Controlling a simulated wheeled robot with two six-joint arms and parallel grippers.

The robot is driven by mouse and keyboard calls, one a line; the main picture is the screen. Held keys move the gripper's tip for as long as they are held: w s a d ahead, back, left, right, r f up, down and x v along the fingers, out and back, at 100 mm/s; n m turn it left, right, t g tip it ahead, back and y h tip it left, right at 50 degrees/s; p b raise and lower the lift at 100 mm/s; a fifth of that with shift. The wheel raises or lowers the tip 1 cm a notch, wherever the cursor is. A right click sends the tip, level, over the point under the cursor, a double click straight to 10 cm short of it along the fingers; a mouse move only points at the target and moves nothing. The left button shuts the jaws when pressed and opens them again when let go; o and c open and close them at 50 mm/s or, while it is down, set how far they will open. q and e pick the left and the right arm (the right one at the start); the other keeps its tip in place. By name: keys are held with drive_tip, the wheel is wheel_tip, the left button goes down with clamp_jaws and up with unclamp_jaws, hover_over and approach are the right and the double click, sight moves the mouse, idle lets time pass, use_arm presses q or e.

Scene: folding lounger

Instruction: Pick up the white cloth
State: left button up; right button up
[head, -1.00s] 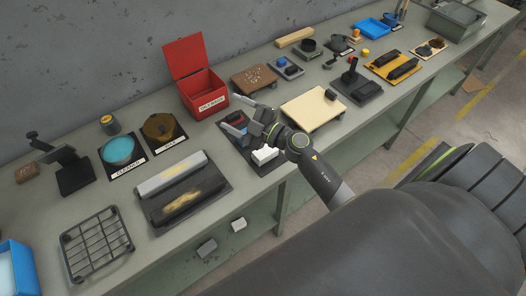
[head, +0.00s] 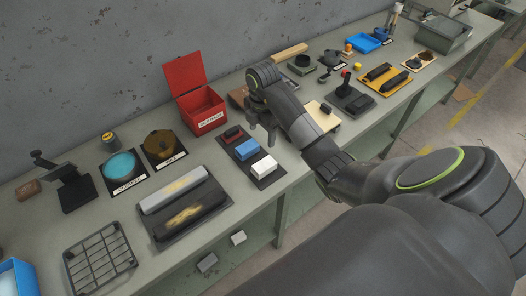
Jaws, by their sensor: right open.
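The white cloth (head: 264,166) looks like a small folded white block. It lies at the near end of a dark tray (head: 268,181), in front of a blue block (head: 246,149) and a dark red block (head: 232,133). My right gripper (head: 262,127) points down, open and empty, just right of the tray and behind the white cloth, apart from it. Its fingers are dark and small in the view, and I cannot tell their exact height above the bench. My left gripper is not in view.
An open red box (head: 207,120) stands behind the tray. A pale board (head: 330,122) is partly hidden behind my right arm. Left of the tray is a dark mat with two bars (head: 182,205). The bench's front edge runs just in front of the tray.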

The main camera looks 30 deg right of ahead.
drive_tip(key=b, duration=1.2)
hover_over(264, 164)
drive_tip(key=f, duration=1.2)
drive_tip(key=shift+a+f, duration=0.1)
drive_tip(key=shift+a, duration=0.1)
drive_tip(key=f, duration=0.2)
drive_tip(key=f+p, duration=0.1)
drive_tip(key=f, duration=0.1)
drive_tip(key=shift+s+d+f, duration=0.1)
drive_tip(key=shift+d+f, duration=0.05)
drive_tip(key=shift+d, duration=0.05)
drive_tip(key=shift+f, duration=0.4)
drive_tip(key=shift+c, duration=0.3)
drive_tip(key=c, duration=1)
drive_tip(key=shift+r, duration=0.1)
